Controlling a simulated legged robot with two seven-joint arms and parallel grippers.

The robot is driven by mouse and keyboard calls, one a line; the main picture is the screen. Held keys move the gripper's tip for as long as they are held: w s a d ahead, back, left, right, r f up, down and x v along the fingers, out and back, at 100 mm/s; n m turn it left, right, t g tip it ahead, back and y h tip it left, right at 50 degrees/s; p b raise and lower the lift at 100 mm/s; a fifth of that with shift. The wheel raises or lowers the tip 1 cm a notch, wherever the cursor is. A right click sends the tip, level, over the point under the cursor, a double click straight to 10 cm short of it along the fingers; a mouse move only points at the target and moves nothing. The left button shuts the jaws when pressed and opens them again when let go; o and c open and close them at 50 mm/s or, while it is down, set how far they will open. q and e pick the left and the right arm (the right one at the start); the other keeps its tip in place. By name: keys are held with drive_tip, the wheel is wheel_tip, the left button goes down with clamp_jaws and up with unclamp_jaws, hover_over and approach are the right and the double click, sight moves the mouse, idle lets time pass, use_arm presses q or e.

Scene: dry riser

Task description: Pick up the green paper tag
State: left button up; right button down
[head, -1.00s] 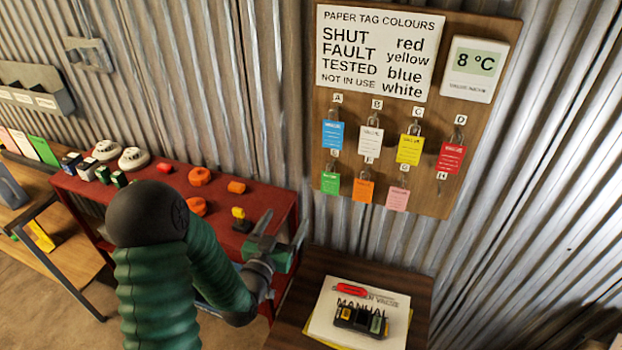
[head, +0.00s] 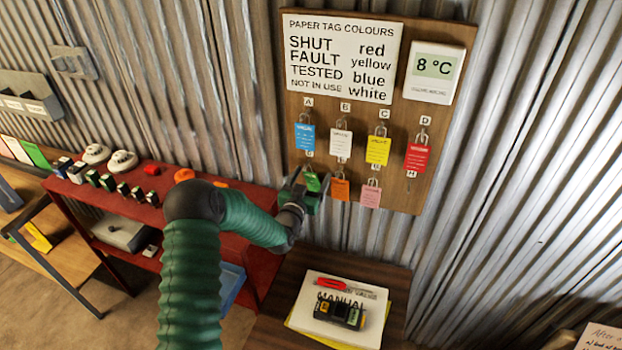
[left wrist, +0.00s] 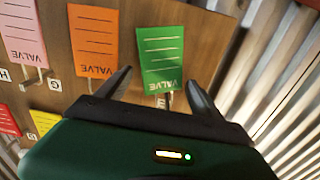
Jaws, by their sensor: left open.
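The green paper tag (head: 312,181) hangs at the lower left of the wooden tag board (head: 440,185), partly hidden by my left gripper in the head view. In the left wrist view the green tag (left wrist: 162,58) is upside down, with its hook end between my fingertips. My left gripper (head: 306,184) is open, its two fingers on either side of the tag's lower part in the left wrist view (left wrist: 155,90). I cannot tell whether either finger touches it. My right gripper is not in view.
An orange tag (left wrist: 93,43) hangs close beside the green one, with a pink tag (head: 371,194) beyond. Blue, white, yellow and red tags hang above. A dark table (head: 265,320) with a manual (head: 318,291) stands below. A red bench (head: 150,213) stands left.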

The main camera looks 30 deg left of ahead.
use_arm(q)
drive_tip(key=shift+a+f, duration=0.2)
drive_tip(key=shift+a, duration=0.3)
drive_tip(key=shift+a+f, duration=0.15)
drive_tip(key=shift+a, duration=0.35)
drive_tip(key=shift+w+a+f, duration=0.15)
drive_tip(key=shift+a+f, duration=0.05)
drive_tip(key=shift+a, duration=0.15)
drive_tip(key=shift+c, duration=0.6)
drive_tip(key=shift+a, duration=0.1)
drive_tip(key=shift+c, duration=1.1)
drive_tip(key=shift+d+r, duration=0.15)
drive_tip(key=shift+d, duration=0.3)
drive_tip(key=c, duration=0.5)
drive_tip(key=shift+d+r, duration=0.1)
drive_tip(key=shift+d, duration=0.3)
drive_tip(key=c, duration=0.5)
drive_tip(key=shift+c, duration=1)
drive_tip(key=shift+a, duration=0.45)
clamp_jaws()
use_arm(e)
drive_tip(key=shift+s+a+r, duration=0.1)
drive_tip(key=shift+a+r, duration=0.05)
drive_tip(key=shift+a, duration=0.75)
